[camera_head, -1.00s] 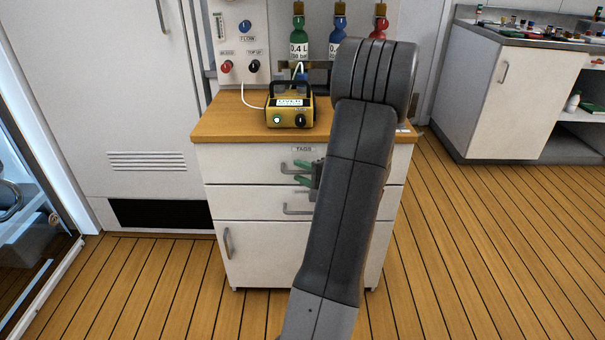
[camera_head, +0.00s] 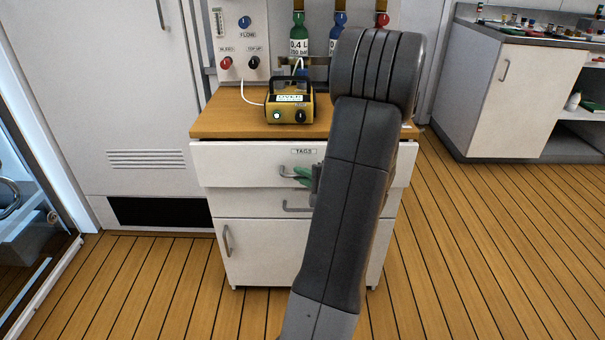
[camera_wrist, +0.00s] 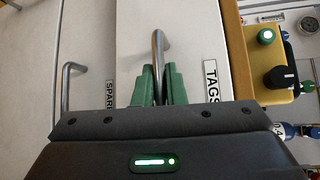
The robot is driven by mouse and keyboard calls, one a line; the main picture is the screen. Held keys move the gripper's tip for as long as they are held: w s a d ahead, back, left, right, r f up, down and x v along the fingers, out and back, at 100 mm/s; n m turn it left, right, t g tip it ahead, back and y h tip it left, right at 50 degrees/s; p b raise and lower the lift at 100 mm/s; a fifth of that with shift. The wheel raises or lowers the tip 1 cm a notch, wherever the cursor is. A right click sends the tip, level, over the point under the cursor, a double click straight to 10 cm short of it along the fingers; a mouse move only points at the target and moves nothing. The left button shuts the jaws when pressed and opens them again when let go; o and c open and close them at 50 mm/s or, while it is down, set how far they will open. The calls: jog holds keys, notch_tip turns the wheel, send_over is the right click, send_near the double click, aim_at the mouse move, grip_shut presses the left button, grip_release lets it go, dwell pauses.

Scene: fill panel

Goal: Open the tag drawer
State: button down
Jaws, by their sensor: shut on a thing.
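The tag drawer (camera_head: 255,163) is the top drawer of the white cabinet, with a label reading TAGS. Its front stands a little forward of the drawer below, with a dark gap under the worktop. My gripper (camera_head: 303,174) is at its bar handle (camera_head: 288,166), mostly hidden behind my arm. In the wrist view, my gripper's green fingers (camera_wrist: 158,86) are shut on the grey handle (camera_wrist: 159,48), one on each side. The TAGS label (camera_wrist: 211,80) is to the right of the fingers.
A second drawer (camera_head: 240,203) with its own handle and a lower door (camera_head: 262,255) are below. A yellow device (camera_head: 290,103) stands on the wooden worktop (camera_head: 225,118). Open wooden floor (camera_head: 480,240) lies to the right.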

jog(key=s+b, duration=0.4)
jog(key=s, duration=1.4)
jog(key=shift+s+b, duration=0.4)
jog(key=c, duration=1.5)
grip_release()
jog(key=shift+d, duration=0.1)
jog(key=p+v, duration=0.2)
jog(key=v, duration=1.1)
jog(key=shift+s+d+p, duration=0.15)
jog(key=shift+s+p, duration=0.2)
jog(key=shift+p, duration=0.05)
jog(key=shift+w, duration=0.1)
jog(key=b+x, duration=0.2)
jog(key=x, duration=1.1)
jog(key=shift+w+a+b, duration=0.2)
jog(key=shift+b, duration=0.2)
